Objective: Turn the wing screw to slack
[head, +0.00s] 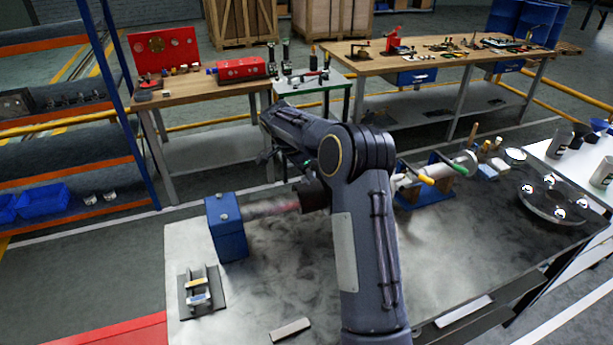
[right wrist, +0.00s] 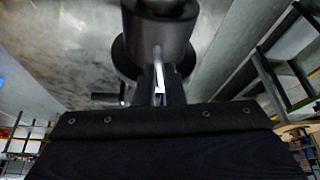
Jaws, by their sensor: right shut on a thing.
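In the right wrist view my right gripper (right wrist: 160,84) is shut on a small pale metal piece, which looks like the wing screw (right wrist: 159,88). It sits at the end of a thin grey stem below a dark round cylinder (right wrist: 160,28). The fingers hide most of the screw, so its turn angle cannot be told. In the head view my right arm crosses the middle of the bench and hides the grip. My left gripper is not in view.
On the grey bench (head: 275,285) a blue block (head: 227,228) with a reddish shaft stands left of my arm. A small bracket (head: 202,290) lies in front.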

